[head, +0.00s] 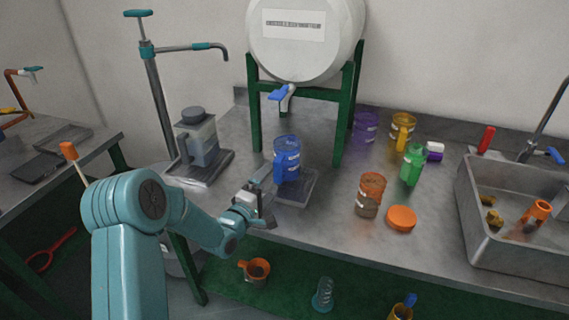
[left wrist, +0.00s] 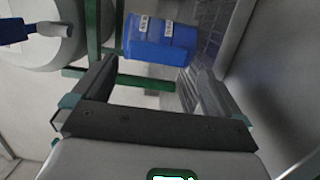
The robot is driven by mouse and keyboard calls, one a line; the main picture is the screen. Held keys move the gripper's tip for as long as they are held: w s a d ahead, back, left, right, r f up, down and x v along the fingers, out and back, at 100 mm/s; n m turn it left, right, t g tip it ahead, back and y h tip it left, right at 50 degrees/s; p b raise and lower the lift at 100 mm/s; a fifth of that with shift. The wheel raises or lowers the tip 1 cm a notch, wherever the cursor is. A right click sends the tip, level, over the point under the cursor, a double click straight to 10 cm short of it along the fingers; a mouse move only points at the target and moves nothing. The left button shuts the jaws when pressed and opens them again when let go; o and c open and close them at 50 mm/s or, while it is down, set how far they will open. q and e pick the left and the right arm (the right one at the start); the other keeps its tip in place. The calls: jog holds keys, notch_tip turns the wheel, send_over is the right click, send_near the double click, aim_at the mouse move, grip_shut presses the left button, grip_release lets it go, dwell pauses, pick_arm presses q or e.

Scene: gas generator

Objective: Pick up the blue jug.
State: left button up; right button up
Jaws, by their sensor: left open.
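The blue jug (head: 288,152) stands upright on a small grey tray (head: 297,190) on the metal counter, below the tank's tap, in the head view. It is translucent blue with a pale label. My left gripper (head: 268,189) is at the jug's left, close to it. In the left wrist view the blue jug (left wrist: 160,42) appears sideways, ahead of my open left gripper (left wrist: 150,85), with its handle side toward the gap between the fingers. The jaws hold nothing. Whether a finger touches the jug is not clear. My right gripper is not in view.
A white tank (head: 305,45) with a blue-handled tap (head: 282,94) stands on a green frame (head: 346,112) over the jug. A grey lidded container (head: 198,138) is left. An orange jar (head: 370,194) and green bottle (head: 412,165) are right, before a sink (head: 480,220).

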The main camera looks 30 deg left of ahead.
aim_at(279, 173)
pick_arm(q)
jog(key=shift+w+d+r, duration=0.1)
jog(key=shift+w+r, duration=0.05)
jog(key=shift+w, duration=0.3)
jog(key=w+p, duration=0.1)
jog(key=w, duration=0.3)
jog(key=shift+w, duration=0.2)
jog(key=c, duration=1.2)
jog(key=shift+c, duration=0.4)
jog(key=shift+r, duration=0.15)
notch_tip(279, 173, up, 10)
